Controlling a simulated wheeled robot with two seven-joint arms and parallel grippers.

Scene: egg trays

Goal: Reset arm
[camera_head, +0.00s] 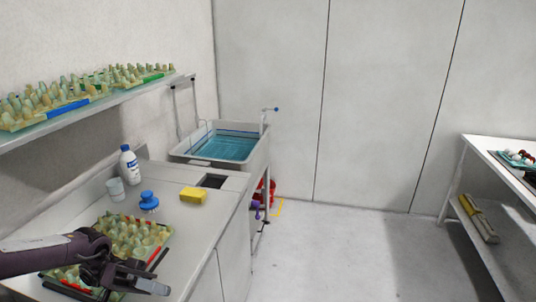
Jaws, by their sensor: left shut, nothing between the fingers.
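My left arm comes in from the lower left, and its dark gripper (150,286) is shut and empty. The gripper is in front of the egg tray (168,230) on the counter (195,234), near the counter's front. The tray holds several pale green and yellow pieces, and my arm hides part of it. A second tray with a red strip shows partly below my arm at the lower left. My right arm and gripper are not in view.
A white bottle (130,166), a cup (116,189), a blue brush (149,201) and a yellow sponge (193,195) stand on the counter. A sink (262,140) with water is behind. A shelf (130,92) holds more trays at upper left. The middle floor is clear; a table (484,146) stands right.

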